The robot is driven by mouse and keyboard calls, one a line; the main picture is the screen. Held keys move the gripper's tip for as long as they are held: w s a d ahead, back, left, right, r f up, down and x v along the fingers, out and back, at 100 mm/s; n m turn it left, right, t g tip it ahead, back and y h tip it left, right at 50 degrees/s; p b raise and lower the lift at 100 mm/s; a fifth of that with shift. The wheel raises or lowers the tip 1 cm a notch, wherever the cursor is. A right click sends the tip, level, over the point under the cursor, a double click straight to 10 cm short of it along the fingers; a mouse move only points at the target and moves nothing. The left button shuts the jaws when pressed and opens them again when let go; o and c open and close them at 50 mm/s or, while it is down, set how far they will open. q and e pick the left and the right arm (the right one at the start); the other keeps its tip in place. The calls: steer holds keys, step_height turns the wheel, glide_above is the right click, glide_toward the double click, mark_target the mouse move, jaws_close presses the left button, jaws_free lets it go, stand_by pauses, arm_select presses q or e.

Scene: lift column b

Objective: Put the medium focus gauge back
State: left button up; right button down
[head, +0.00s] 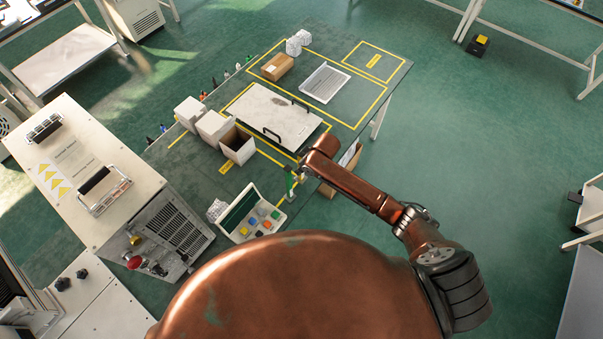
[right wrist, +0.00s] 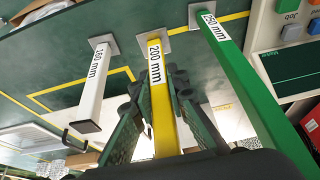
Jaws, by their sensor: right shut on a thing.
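The yellow gauge (right wrist: 166,135), marked 200 mm, stands between the white gauge (right wrist: 91,88), marked 160 mm, and the green gauge (right wrist: 240,85), marked 250 mm, in the right wrist view. Each has a square grey plate at its far end, toward the green table. My right gripper (right wrist: 160,88) is shut on the yellow gauge, one finger on each side. I cannot tell whether its plate touches the table. In the head view my right gripper is mostly hidden by its arm at the table's front right edge. My left gripper is not in view.
A control panel with coloured buttons (head: 257,222) lies close by at the table's front. An open brown box (head: 237,146), white boxes (head: 214,127) and a pale board with black handles (head: 270,115) stand beyond.

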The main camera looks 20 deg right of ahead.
steer(key=shift+f, duration=1.75)
steer(key=shift+f, duration=0.15)
steer(key=c, duration=1.9)
jaws_free()
